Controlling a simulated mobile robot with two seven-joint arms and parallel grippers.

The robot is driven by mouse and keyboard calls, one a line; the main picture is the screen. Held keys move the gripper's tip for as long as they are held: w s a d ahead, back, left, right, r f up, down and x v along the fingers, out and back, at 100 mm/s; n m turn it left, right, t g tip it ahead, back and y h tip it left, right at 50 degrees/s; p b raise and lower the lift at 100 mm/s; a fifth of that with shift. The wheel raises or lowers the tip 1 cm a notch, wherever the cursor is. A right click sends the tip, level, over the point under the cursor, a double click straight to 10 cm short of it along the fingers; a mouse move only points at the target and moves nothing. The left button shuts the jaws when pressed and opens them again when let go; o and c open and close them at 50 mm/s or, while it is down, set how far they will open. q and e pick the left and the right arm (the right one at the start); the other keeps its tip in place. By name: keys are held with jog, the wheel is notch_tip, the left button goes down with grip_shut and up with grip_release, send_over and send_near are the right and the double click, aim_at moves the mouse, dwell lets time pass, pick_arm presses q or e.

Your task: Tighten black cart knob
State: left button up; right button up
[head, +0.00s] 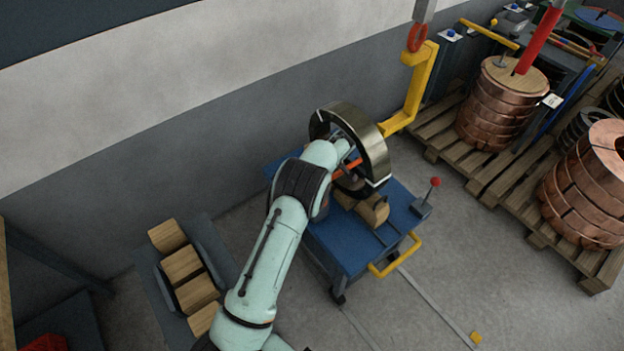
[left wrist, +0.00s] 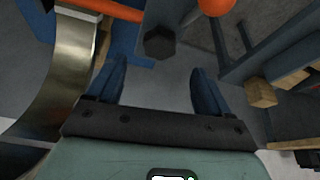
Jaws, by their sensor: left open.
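The black knob (left wrist: 160,43) is a dark faceted knob in the left wrist view, just beyond and roughly between my left gripper's fingertips (left wrist: 158,68). The fingers are spread and empty, with the knob apart from them. The knob sits by an orange bar (left wrist: 112,10). In the head view, my left arm reaches over the blue cart (head: 345,243), and its gripper (head: 346,152) is at the opening of the upright metal ring (head: 372,150). The arm and ring hide the knob there. The ring's curved band (left wrist: 62,75) also shows at left in the wrist view. My right gripper is not in view.
Wooden blocks (head: 372,211) lie on the cart under the ring. A yellow handle (head: 396,258) and a red-topped lever (head: 430,192) are at its right. Copper coils (head: 500,105) stand on pallets at right. A rack of wooden blocks (head: 182,265) stands at lower left. A wall is behind.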

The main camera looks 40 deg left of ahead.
pick_arm(q)
jog(key=p+x, duration=0.1)
jog(key=x, duration=0.6)
jog(key=shift+f, duration=0.1)
jog(key=c, duration=1)
